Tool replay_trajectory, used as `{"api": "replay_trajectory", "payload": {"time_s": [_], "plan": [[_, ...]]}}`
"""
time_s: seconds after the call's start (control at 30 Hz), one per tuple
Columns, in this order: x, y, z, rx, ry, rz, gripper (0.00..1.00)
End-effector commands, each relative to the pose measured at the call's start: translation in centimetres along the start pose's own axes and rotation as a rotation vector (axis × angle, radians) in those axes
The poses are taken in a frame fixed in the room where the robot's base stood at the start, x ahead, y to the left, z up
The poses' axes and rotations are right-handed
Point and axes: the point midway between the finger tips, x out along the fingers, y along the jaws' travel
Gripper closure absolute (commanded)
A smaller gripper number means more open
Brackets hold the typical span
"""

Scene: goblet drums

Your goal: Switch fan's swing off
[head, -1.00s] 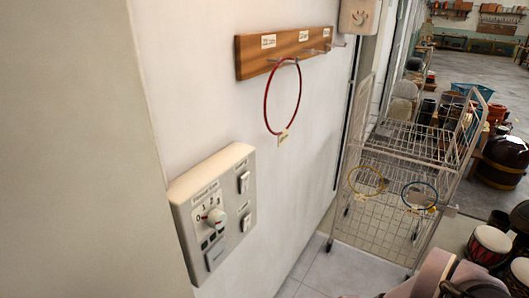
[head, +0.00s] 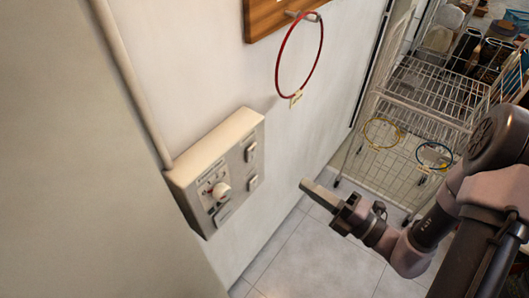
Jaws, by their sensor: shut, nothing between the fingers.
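A beige control box (head: 232,140) is fixed to the white wall at the left of the head view. It has a round pale dial knob (head: 221,190) with a red mark. An upper rocker switch (head: 250,152) and a lower rocker switch (head: 253,182) sit at its right side, and a wide button (head: 222,214) below the dial. The labels are too small to read, so I cannot tell which control is the swing or its setting. My gripper (head: 306,186) is shut and empty, to the right of the box and apart from it, its fingers pointing left.
A wooden peg rail (head: 270,18) above carries a red ring (head: 278,72) with a tag. A wire cart (head: 425,110) stands behind, with a yellow ring (head: 366,130) and a dark blue ring (head: 418,156) on it. A pipe (head: 130,80) runs to the box. Tiled floor lies below.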

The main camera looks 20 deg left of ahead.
Motion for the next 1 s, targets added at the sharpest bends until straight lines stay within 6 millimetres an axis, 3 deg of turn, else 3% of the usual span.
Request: {"api": "replay_trajectory", "payload": {"time_s": [0.6,0.8,1.0], "plan": [[11.8,0.0,-0.2,-0.003,0.006,0.001,1.0],[13.6,0.0,-0.1,-0.003,0.004,0.0,1.0],[13.8,0.1,-0.1,-0.002,0.002,0.0,1.0]]}}
